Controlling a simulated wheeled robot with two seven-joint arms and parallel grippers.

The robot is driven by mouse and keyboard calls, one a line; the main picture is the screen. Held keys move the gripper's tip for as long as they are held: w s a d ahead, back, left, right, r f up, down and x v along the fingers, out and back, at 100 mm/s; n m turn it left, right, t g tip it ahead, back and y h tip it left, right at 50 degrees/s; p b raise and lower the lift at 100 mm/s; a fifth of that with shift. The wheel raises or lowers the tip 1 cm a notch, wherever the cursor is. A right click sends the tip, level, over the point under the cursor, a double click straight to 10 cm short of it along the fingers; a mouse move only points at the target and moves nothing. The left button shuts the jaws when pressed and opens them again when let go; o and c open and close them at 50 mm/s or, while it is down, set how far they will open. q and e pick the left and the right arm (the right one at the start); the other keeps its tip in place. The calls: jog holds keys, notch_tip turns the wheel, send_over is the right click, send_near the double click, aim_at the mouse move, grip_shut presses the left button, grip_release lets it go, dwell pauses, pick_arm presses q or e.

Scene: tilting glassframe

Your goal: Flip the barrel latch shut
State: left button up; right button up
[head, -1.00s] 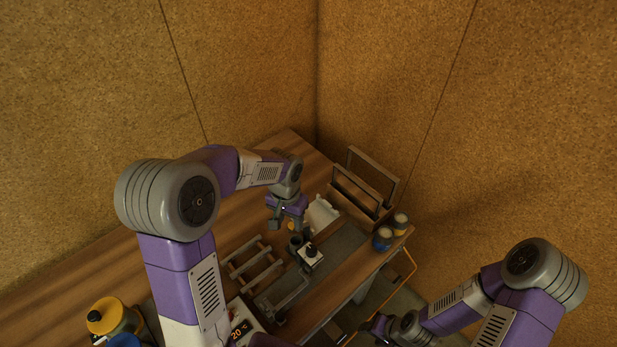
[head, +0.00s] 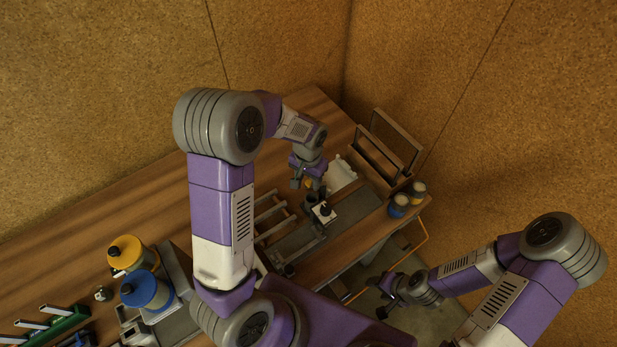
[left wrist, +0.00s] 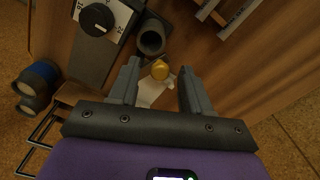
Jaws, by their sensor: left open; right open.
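My left gripper (head: 306,185) is open above the table fixture. A dark hollow cylinder (left wrist: 151,38) stands just past the fingertips, also visible in the head view (head: 309,200). Next to it is a white dial with a black knob (head: 323,212), on a dark grey bar (head: 300,238). I cannot tell for sure which part is the barrel latch. My right gripper (head: 386,298) is open and empty, off the table's right edge.
A wooden frame holder (head: 380,160) and two jars (head: 398,206) stand at the table's right end. A white piece (head: 340,176) lies beside the fixture. A rack of bars (head: 272,218) is left of it. Yellow-topped (head: 128,250) and blue-topped (head: 145,290) containers stand front left.

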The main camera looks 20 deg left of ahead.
pick_arm(q)
jog(key=shift+w, duration=0.1)
grip_shut()
jog(key=shift+s+d+n+b, duration=0.15)
jog(key=shift+s+d+n, duration=0.05)
jog(key=shift+n, duration=0.55)
jog(key=shift+s+d+n+b, duration=0.15)
jog(key=shift+d+n, duration=0.1)
jog(key=shift+n, duration=0.55)
jog(key=shift+s+d+n+b, duration=0.1)
jog(key=shift+s+d+n, duration=0.1)
jog(key=shift+n, duration=0.55)
grip_release()
jog(key=shift+r, duration=0.1)
notch_tip(320, 180, up, 7)
jog(key=shift+r, duration=0.2)
